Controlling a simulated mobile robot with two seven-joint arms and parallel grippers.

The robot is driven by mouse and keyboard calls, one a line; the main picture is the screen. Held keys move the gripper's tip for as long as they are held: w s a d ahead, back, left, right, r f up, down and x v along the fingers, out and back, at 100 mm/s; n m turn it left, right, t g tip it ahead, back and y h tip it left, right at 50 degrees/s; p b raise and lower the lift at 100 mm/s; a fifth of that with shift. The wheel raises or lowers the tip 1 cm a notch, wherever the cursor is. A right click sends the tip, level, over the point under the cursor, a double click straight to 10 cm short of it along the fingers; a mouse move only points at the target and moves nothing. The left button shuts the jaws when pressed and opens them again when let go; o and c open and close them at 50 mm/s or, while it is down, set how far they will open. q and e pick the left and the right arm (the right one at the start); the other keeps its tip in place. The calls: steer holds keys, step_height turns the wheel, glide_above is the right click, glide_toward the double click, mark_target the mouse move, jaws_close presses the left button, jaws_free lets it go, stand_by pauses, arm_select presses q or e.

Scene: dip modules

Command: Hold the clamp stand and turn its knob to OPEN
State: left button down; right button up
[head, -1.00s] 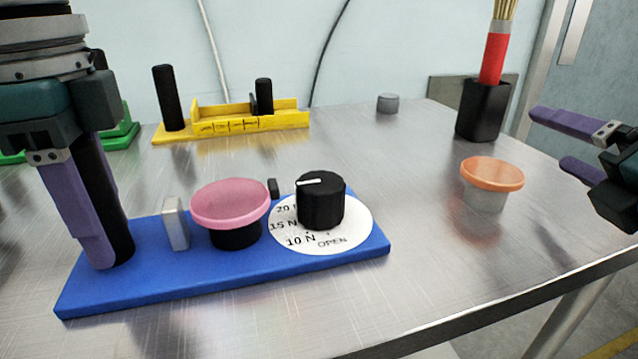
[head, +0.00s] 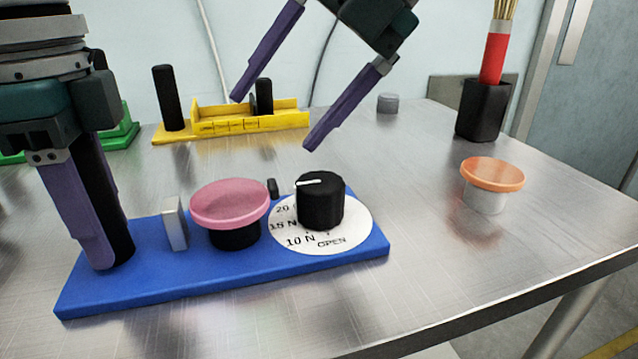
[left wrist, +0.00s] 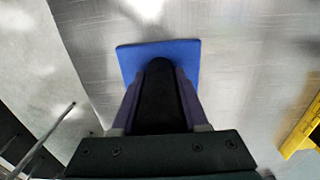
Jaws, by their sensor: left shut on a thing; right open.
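The clamp stand has a blue base (head: 160,283) flat on the metal table, and its end also shows in the left wrist view (left wrist: 187,52). My left gripper (head: 106,262) is shut on the stand's black post (head: 117,230) at the left end. A black knob (head: 321,204) with a white pointer line sits on a white dial (head: 358,222) marked 20, 15 N, 10 N and OPEN. The pointer is directed left, toward the 20 side; OPEN is at the front. A pink disc (head: 230,202) stands beside the knob. My right gripper (head: 273,122) is open and empty above and behind the knob.
A yellow stand (head: 290,121) with black posts and a green object (head: 122,137) are at the back. The table's front right is clear.

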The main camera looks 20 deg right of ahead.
mark_target(319, 183)
steer(key=s+d+r+m+g+h, duration=0.2)
steer(key=s+r+m+h, duration=0.2)
steer(key=h, duration=0.3)
steer(key=f, duration=1.1)
steer(key=shift+w+a+f, duration=0.1)
steer(key=shift+a+f, duration=0.1)
steer(key=c, duration=1.4)
steer(key=shift+o, duration=0.2)
